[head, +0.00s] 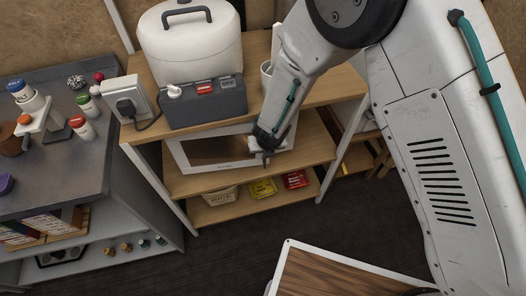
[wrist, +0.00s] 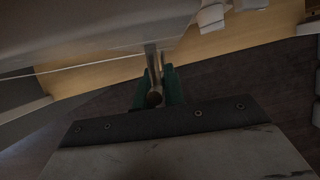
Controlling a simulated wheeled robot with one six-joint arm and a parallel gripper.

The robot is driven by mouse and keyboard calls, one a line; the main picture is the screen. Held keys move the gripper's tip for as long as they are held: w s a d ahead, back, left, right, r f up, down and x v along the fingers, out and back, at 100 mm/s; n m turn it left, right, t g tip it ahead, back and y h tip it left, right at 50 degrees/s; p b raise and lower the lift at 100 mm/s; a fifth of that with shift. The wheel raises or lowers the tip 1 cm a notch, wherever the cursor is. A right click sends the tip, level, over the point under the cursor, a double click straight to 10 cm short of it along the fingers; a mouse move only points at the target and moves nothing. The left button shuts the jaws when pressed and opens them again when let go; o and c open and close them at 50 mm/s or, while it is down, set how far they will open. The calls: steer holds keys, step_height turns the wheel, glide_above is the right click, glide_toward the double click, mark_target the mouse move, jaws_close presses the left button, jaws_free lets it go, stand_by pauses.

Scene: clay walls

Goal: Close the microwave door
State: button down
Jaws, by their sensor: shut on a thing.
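The microwave (head: 213,150) sits on the middle shelf of the wooden rack, with a white frame and a dark window facing front. My arm and gripper cover its right end, so I cannot tell how far its door stands open. My gripper (head: 264,152) is at the right side of the door front. In the wrist view my gripper's green fingers (wrist: 157,92) are shut around a round metal handle bar (wrist: 152,62). The pale panel (wrist: 85,28) beside the bar fills the upper left.
A white appliance (head: 192,42) and a dark grey box (head: 205,103) stand on the rack's top board. Small boxes, one red (head: 295,180) and one yellow (head: 262,189), sit on the low shelf. A grey counter (head: 60,165) stands left; dark floor (head: 235,240) lies open in front.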

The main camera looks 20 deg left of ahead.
steer(key=c, duration=1.5)
jaws_free()
